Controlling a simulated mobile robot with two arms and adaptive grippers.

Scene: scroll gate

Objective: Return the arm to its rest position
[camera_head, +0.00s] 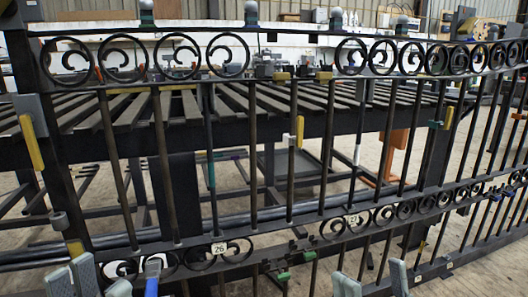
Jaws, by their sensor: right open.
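My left gripper (90,281) is at the bottom left edge, in front of the gate's lower rail. Only grey finger parts show there, and whether they are open or shut is unclear. My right gripper (372,281) is at the bottom edge, right of centre. Its two grey fingertips stand apart, with nothing visible held between them. The dark metal scroll gate (270,232) spans the view, with rows of scrolls along its upper and lower rails and upright bars between. Both arms are mostly out of view below the frame.
A dark slatted workbench (290,105) stands behind the gate. Clamps with yellow, green and blue handles sit on the gate, such as a yellow one (31,143) at left. A blue-handled clamp (151,285) is close to the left gripper. An orange stand (392,150) is behind the bars.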

